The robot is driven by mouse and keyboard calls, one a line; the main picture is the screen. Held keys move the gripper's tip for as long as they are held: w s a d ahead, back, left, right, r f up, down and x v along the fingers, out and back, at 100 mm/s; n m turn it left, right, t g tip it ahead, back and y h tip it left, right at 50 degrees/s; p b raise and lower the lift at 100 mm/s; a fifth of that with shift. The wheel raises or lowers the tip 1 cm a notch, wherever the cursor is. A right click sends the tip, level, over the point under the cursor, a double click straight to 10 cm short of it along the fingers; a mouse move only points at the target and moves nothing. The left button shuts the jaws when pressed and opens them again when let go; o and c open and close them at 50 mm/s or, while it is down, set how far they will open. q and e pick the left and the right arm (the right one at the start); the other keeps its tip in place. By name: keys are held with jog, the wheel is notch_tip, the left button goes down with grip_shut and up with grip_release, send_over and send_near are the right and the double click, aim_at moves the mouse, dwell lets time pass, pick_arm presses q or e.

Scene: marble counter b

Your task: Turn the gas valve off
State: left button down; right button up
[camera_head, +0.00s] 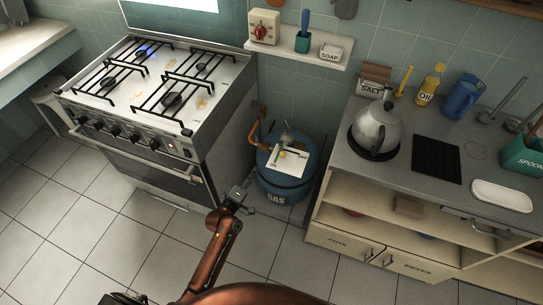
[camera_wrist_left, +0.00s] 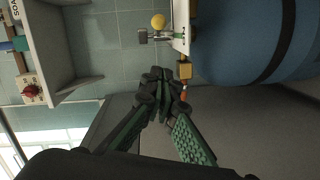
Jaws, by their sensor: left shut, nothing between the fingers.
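The blue gas cylinder (camera_head: 284,188), marked GAS, stands on the floor between the stove and the counter. On its top is a white card (camera_head: 290,162) with ON at the left and OFF at the right. A small yellow knob (camera_head: 282,154) shows at the card, nearer ON. In the left wrist view the yellow knob (camera_wrist_left: 158,21), a metal valve piece (camera_wrist_left: 150,37), the card's edge (camera_wrist_left: 181,25) and the blue cylinder (camera_wrist_left: 240,40) show. My left gripper (camera_head: 240,194) is left of the cylinder, shut and empty, apart from the knob; its fingers (camera_wrist_left: 165,82) meet below it in the wrist view.
A stove (camera_head: 160,90) stands left of the cylinder, with a blue flame (camera_head: 144,50) at a back burner. A copper-coloured pipe (camera_head: 254,130) runs beside the cylinder. The counter (camera_head: 400,165) with a kettle (camera_head: 376,128) is at the right. A shelf (camera_head: 290,50) hangs above. Tiled floor in front is clear.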

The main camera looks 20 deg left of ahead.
pick_arm(q)
jog(key=r, duration=0.1)
jog(key=b, duration=0.3)
send_near(282, 151)
jog(key=w+a, duration=0.5)
jog(key=d, duration=0.3)
jog(key=shift+w+f+n+b, duration=0.25)
jog(key=shift+w+n+b, duration=0.05)
jog(key=shift+d, duration=0.55)
pick_arm(e)
jog(key=w+r, duration=0.2)
jog(key=w, duration=0.6)
jog(key=shift+w+a, duration=0.2)
jog(key=shift+a, duration=0.15)
pick_arm(q)
jog(key=shift+a, duration=0.15)
jog(key=shift+d, duration=0.2)
pick_arm(e)
jog(key=shift+s+m, duration=0.15)
jog(key=shift+m, duration=0.15)
